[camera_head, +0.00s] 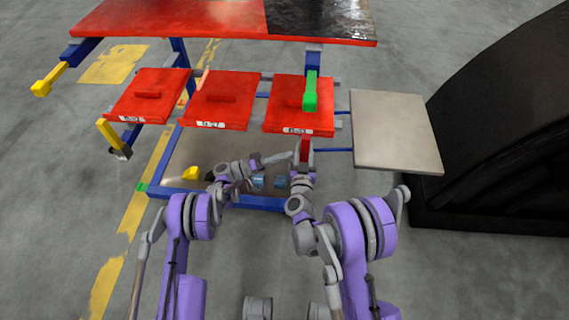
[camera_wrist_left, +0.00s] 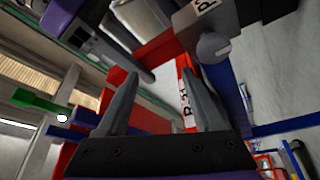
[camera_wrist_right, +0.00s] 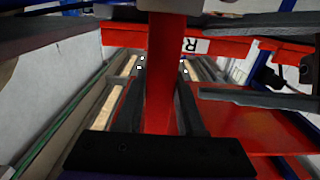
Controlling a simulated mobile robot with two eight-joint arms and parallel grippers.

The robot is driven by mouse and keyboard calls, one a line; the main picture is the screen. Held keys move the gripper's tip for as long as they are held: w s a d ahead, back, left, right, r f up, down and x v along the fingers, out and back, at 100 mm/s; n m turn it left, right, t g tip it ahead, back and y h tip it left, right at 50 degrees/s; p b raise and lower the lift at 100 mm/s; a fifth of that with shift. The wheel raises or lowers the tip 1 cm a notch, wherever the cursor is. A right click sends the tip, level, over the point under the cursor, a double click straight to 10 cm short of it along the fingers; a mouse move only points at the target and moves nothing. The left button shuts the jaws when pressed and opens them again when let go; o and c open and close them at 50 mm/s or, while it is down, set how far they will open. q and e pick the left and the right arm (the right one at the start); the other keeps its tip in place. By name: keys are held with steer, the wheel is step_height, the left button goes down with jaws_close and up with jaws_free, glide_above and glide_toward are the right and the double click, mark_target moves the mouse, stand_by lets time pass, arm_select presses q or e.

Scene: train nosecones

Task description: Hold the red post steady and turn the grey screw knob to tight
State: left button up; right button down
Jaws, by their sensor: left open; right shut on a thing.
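The red post (camera_head: 305,146) stands below the right-hand red drawer in the head view. It shows upright and large in the right wrist view (camera_wrist_right: 161,70), between the fingers of my right gripper (camera_wrist_right: 162,85), which is shut on it. My left gripper (camera_wrist_left: 159,73) is open, with nothing between its fingers. The grey screw knob (camera_wrist_left: 213,47) is in the left wrist view, above and right of the right fingertip, on a dark grey part with a label. I see a gap between finger and knob. The knob cannot be made out in the head view.
Three red drawers or panels (camera_head: 222,99) hang under the red tabletop (camera_head: 180,18). A green handle (camera_head: 310,92) and yellow handles (camera_head: 49,79) stick out from the rack. A pale panel (camera_head: 396,131) and a large black curved body (camera_head: 510,120) stand at the right.

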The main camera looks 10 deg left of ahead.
arm_select(q)
steer(key=shift+r, duration=1.7)
arm_select(e)
steer(key=shift+c, duration=2.2)
jaws_free()
